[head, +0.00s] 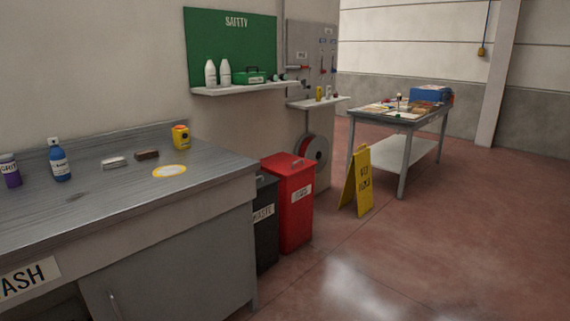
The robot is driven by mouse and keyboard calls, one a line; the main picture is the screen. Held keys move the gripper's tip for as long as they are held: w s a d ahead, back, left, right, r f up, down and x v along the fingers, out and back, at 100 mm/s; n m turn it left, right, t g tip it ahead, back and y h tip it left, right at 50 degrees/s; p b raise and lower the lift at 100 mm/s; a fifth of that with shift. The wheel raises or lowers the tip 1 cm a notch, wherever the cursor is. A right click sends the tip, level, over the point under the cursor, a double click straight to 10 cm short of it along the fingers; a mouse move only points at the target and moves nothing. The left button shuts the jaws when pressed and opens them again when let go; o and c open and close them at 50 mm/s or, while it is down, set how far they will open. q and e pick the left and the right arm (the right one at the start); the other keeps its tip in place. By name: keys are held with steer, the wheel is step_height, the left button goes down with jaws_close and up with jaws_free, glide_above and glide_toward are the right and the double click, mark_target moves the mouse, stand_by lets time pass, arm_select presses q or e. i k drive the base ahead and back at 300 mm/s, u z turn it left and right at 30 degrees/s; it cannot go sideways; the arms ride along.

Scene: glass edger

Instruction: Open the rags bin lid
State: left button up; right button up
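A red bin (295,215) stands on the floor just past the right end of the grey counter. A white label (301,194) is on its front, too small to read; this may be the rags bin. Its red lid (284,163) looks shut, with a small light mark or handle on top. A black bin (265,240) stands beside it on the near side, with a label reading "WASTE", partly hidden by the counter. Neither of my grippers is in view.
The grey counter (100,205) fills the left, holding bottles and small items. A yellow wet floor sign (357,182) stands right of the red bin. A work table (385,122) is further back. The reddish floor (430,260) in front and right is clear.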

mark_target(284, 164)
steer(key=z, duration=0.2)
steer(key=i, duration=0.65)
steer(key=z, duration=0.5)
steer(key=i, duration=2.75)
steer(key=u, duration=0.25)
